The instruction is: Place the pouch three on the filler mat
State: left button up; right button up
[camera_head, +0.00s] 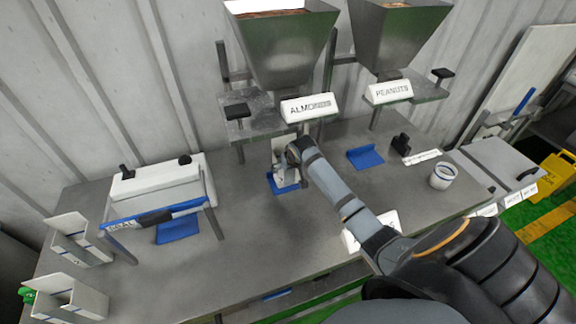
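A blue mat (284,187) lies on the steel table under the almonds hopper. A pale, upright piece that looks like a pouch (281,160) is at this mat; I cannot tell whether it rests on the mat or is held just above it. My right arm reaches in from the lower right, and its gripper (283,150) is at the pale piece. The fingers are too small and partly hidden by the wrist, so their state is unclear. No marking "three" is readable. My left gripper is not in view.
The almonds hopper (285,45) and peanuts hopper (397,35) overhang the back. Another blue mat (365,158) and a white cup (444,177) are at right. A white sealer (158,187) and white holders (78,238) stand at left.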

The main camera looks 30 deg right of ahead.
jog(key=shift+f, duration=0.15)
jog(key=o, duration=1.3)
jog(key=shift+o, duration=0.2)
jog(key=v, duration=1.2)
jog(key=shift+r+b, duration=0.2)
jog(key=shift+b, duration=0.25)
jog(key=shift+f, duration=0.1)
